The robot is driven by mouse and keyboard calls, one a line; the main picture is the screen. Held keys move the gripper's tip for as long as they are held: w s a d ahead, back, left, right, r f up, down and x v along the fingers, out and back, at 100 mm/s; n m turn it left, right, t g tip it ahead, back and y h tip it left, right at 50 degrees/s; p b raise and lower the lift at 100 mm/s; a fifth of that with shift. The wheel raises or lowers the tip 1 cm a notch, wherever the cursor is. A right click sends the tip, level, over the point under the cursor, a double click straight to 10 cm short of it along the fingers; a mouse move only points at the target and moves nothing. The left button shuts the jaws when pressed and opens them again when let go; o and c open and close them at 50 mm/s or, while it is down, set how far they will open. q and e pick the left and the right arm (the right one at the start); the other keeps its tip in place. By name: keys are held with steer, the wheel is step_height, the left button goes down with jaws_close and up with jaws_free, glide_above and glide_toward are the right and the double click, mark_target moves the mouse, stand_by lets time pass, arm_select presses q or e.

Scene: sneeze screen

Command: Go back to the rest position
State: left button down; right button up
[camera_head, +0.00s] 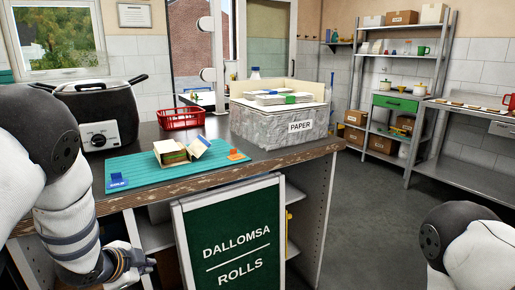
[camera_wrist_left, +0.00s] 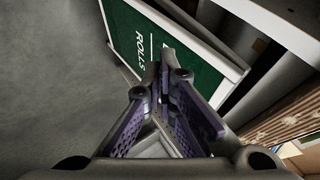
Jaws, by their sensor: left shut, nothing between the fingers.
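My left gripper (camera_head: 147,264) hangs low at the bottom left of the head view, in front of the counter and left of the green sign. In the left wrist view, its fingers (camera_wrist_left: 163,72) come together with nothing between them. The green sign panel (camera_wrist_left: 168,45) shows beyond the fingertips; no contact is visible. My right arm shows only as a white and dark link at the bottom right of the head view. The right gripper is out of the picture.
The counter (camera_head: 110,198) carries a teal mat (camera_head: 135,168) with boxes, a black cooker (camera_head: 95,105), a red basket (camera_head: 181,117) and a paper bin (camera_head: 265,125). The green sign (camera_head: 236,240) stands at its front. Grey floor (camera_head: 375,215) is open to the right, before shelves.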

arm_select(q)
steer(key=s+d+f+n+g, duration=0.25)
steer(key=s+f+n, duration=0.25)
steer(key=s+f, duration=0.75)
steer(key=s+d+f+n+g, duration=0.2)
steer(key=s+n+g, duration=0.5)
steer(key=s, duration=2.3)
steer(key=shift+f+n+y, duration=0.15)
steer(key=shift+n+y, duration=0.25)
steer(key=shift+n, duration=0.3)
steer(key=shift+d, duration=0.1)
